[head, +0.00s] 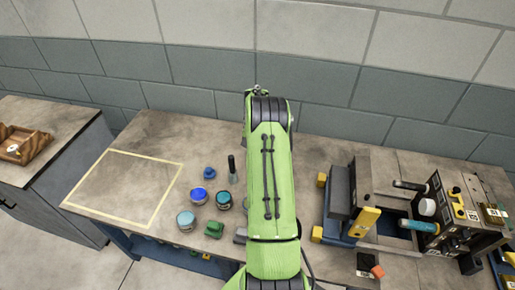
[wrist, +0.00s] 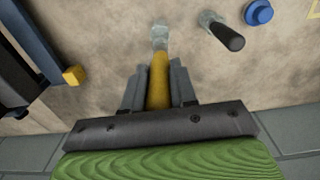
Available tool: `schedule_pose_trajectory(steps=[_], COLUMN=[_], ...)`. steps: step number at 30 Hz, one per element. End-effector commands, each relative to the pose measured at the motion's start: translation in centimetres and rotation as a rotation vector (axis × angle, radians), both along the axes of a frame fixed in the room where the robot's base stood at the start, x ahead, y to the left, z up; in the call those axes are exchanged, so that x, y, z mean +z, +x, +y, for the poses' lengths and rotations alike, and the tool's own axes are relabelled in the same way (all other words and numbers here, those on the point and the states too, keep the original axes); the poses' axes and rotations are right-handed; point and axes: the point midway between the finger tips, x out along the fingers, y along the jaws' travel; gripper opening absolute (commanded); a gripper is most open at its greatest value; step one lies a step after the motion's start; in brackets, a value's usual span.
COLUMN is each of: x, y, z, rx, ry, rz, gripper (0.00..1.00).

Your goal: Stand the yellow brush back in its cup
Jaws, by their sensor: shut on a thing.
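In the wrist view my gripper (wrist: 158,92) is shut on the yellow brush (wrist: 157,80), with one grey finger on each side of its handle. The brush points away from the camera. At its far end is a pale grey, see-through-looking piece (wrist: 160,38); I cannot tell whether this is the cup or part of the brush, nor whether it touches the table. In the head view my green arm hides the gripper, the brush and any cup there.
A black-handled tool (head: 231,168) stands nearby, also in the wrist view (wrist: 228,36). Blue, teal and green items (head: 198,195) stand left of my arm. A machine with blue plates (head: 345,225) is at right. The yellow-outlined area (head: 118,185) is empty; the wall is behind.

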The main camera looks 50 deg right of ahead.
Motion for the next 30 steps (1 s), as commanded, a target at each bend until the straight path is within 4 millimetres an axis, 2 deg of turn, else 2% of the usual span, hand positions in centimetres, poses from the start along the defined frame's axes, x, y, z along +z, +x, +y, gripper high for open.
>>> schedule_pose_trajectory(steps=[1, 21, 25, 30], x=[-0.8, -7.0, -8.0, -8.4], y=[0.0, 0.0, 0.0, 0.0], z=[0.0, 0.0, 0.0, 0.0], rx=[0.000, 0.000, 0.000, 0.000], ry=[0.000, -0.001, -0.001, -0.002], rz=[0.000, 0.000, 0.000, -0.001], gripper=[0.00, 0.00, 0.00, 0.00])
